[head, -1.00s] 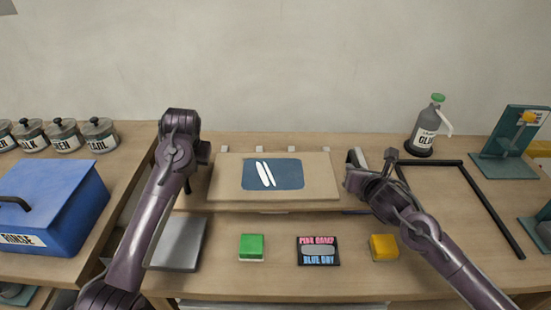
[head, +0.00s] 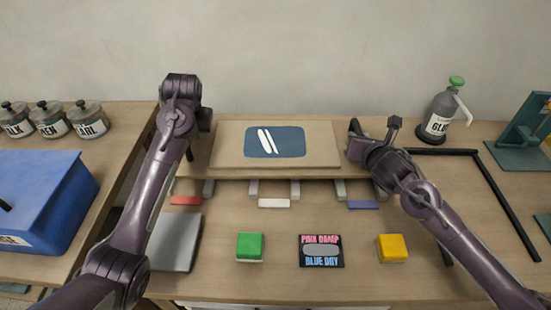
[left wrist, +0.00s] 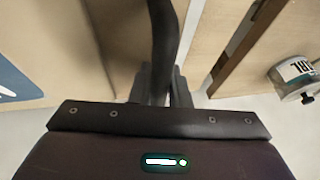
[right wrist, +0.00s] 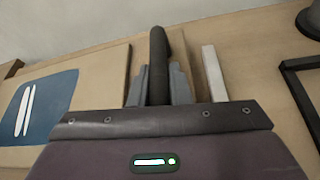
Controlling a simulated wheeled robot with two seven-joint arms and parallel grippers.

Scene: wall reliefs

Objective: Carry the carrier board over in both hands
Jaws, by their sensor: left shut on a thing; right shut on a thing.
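The carrier board (head: 225,172) is a flat tan board, held level above the table between my two arms. On it lies a tan panel (head: 325,150) with a blue patch (head: 290,135) and two white strips (head: 267,141). My left gripper (left wrist: 163,85) is shut on a dark bar handle at the board's left end. My right gripper (right wrist: 157,85) is shut on a similar dark handle at its right end. In the head view the left arm hides the left fingers; the right gripper (head: 358,145) shows at the board's right edge.
Pale supports (head: 295,189) stand below the board, with red (head: 186,201), white (head: 274,203) and blue (head: 363,205) strips. A green block (head: 249,246), a sign card (head: 321,251) and a yellow block (head: 392,247) lie in front. A black frame (head: 490,190) and glue bottle (head: 440,112) are right.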

